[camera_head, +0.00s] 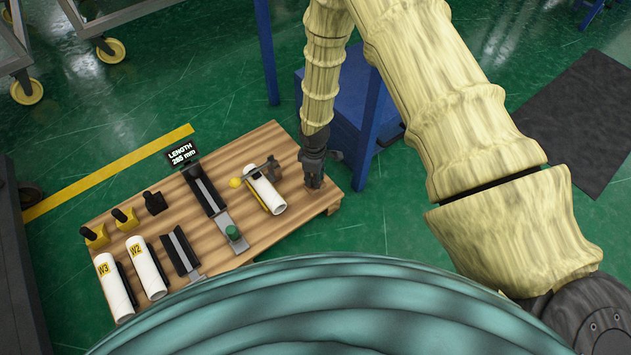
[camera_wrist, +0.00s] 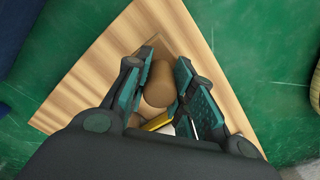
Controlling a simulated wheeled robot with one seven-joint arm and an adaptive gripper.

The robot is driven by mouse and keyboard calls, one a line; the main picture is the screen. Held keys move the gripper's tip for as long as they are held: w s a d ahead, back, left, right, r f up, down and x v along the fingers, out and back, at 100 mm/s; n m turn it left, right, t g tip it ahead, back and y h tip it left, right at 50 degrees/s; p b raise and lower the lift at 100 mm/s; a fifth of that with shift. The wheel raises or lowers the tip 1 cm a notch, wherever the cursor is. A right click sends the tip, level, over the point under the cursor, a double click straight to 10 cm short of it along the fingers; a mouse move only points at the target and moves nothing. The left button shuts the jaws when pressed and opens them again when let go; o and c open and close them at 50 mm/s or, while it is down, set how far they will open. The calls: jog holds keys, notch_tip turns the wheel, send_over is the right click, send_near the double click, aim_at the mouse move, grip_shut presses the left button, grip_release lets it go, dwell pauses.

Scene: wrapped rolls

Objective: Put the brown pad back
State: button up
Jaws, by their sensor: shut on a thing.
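The brown pad (camera_wrist: 160,82) is a short rounded brown piece between the two fingers of my gripper (camera_wrist: 162,92) in the wrist view. My gripper is shut on it. In the head view my gripper (camera_head: 314,178) points down over the right end of the wooden table (camera_head: 312,212), and I cannot make out the pad there. A white roll (camera_head: 270,198) with a yellow strip lies just left of my gripper, in a grey fixture with a yellow ball (camera_head: 235,182). In the wrist view part of a white roll and the yellow strip (camera_wrist: 158,122) shows below the pad.
White rolls marked W3 (camera_head: 115,288) and W2 (camera_head: 146,268) lie at the left. A dark length gauge (camera_head: 204,188) with a display (camera_head: 183,153) stands mid-table. Several yellow and black blocks (camera_head: 124,218) stand at the left. A blue stand (camera_head: 350,100) is behind my gripper.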

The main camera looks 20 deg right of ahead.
jog(key=shift+w+d+f, duration=0.1)
jog(key=shift+w+d, duration=0.25)
jog(key=shift+w, duration=0.2)
notch_tip(320, 180, down, 4)
jog(key=b, duration=0.2)
jog(key=shift+w+r+b, duration=0.1)
jog(key=shift+r+b, duration=0.1)
jog(key=shift+b, duration=0.1)
jog(key=shift+r, duration=0.1)
jog(key=o, duration=1)
notch_tip(320, 180, up, 12)
jog(key=p, duration=0.5)
